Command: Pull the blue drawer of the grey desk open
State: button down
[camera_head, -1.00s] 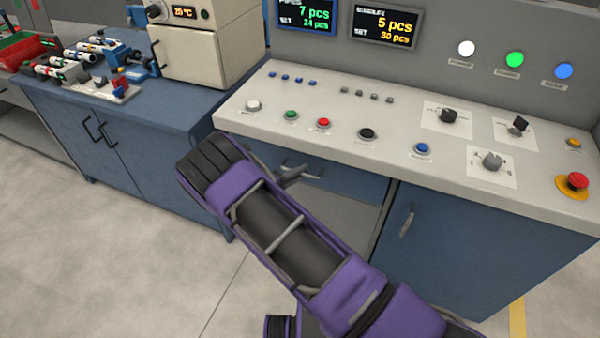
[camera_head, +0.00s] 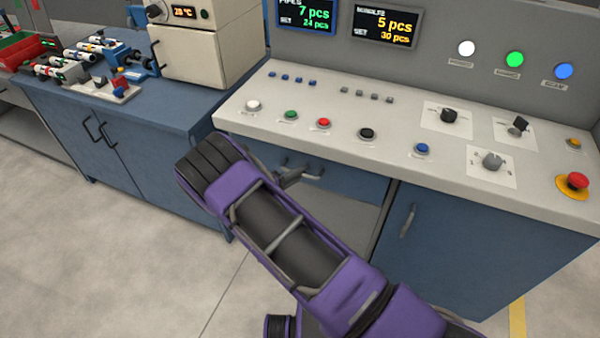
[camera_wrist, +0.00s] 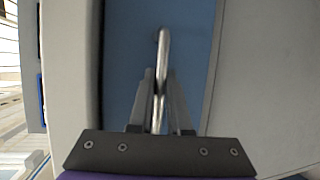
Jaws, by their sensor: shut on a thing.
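The grey desk (camera_head: 240,118) carries a control panel on its top. Its blue drawer (camera_head: 345,180) is just below the top's front edge, partly hidden behind my arm. The drawer front also shows as a blue strip in the wrist view (camera_wrist: 195,50). The drawer's metal handle (camera_head: 312,173) sticks out from the front. In the wrist view the handle (camera_wrist: 163,50) runs down between my two fingers. My gripper (camera_wrist: 160,95) is shut on the handle. In the head view my gripper (camera_head: 290,178) is at the handle. I see no clear gap behind the drawer front.
Below the drawer is an open grey recess (camera_head: 345,225), with a blue cabinet door (camera_head: 450,245) to its right. A blue workbench (camera_head: 140,150) with pipe parts stands at the left. The floor (camera_head: 130,270) in front is clear.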

jog(key=s+a+b, duration=0.1)
jog(key=s+a, duration=0.2)
jog(key=s, duration=0.7)
jog(key=s+a, duration=0.4)
jog(key=s, duration=0.7)
jog(key=shift+a+b, duration=0.3)
jog(key=shift+b, duration=0.1)
jog(key=c, duration=0.9)
grip_release()
jog(key=shift+o, duration=0.2)
jog(key=b+v, duration=0.1)
jog(key=v, duration=1.6)
jog(key=shift+s+r, duration=0.15)
jog(key=shift+r, duration=0.05)
jog(key=shift+a, duration=0.15)
